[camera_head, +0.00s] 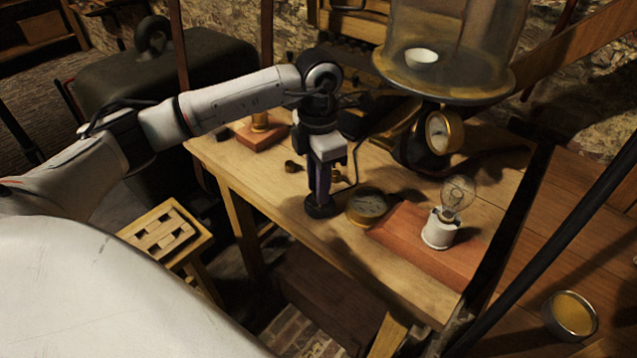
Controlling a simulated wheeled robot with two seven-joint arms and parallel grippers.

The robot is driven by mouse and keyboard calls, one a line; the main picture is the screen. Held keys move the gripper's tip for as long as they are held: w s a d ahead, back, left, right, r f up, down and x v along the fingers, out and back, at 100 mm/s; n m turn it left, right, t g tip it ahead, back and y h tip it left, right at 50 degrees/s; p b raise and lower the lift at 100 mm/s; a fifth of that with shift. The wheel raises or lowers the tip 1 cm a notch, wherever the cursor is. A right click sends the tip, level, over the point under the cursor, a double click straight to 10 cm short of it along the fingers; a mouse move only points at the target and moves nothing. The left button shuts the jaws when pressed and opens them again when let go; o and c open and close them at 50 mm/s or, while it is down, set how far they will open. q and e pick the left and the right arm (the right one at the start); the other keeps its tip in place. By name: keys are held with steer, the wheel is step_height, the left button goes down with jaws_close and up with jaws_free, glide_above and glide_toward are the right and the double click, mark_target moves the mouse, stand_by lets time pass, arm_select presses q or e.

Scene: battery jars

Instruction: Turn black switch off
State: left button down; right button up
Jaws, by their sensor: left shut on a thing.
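My left gripper (320,192) points straight down over the wooden table (245,172), left of the brass dial. It is shut on the black switch (321,209), a small round dark thing on the table near its front edge. The fingers cover most of the switch, so its setting cannot be told. A clear glass bulb (458,195) in a white socket (440,230) stands on a reddish board (400,232) to the right; no glow shows in it. My right gripper is not in view.
A round brass dial (367,206) lies close to the right of the gripper. A glass jar (450,45) on a stand with a brass gauge (444,131) is behind. A wooden stool (200,240) is at left, a brass tin (571,314) at lower right.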

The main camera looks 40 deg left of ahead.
arm_select(q)
steer(key=c, duration=1.5)
jaws_free()
steer(key=shift+r, duration=0.1)
step_height(320, 180, up, 10)
steer(key=shift+r, duration=0.1)
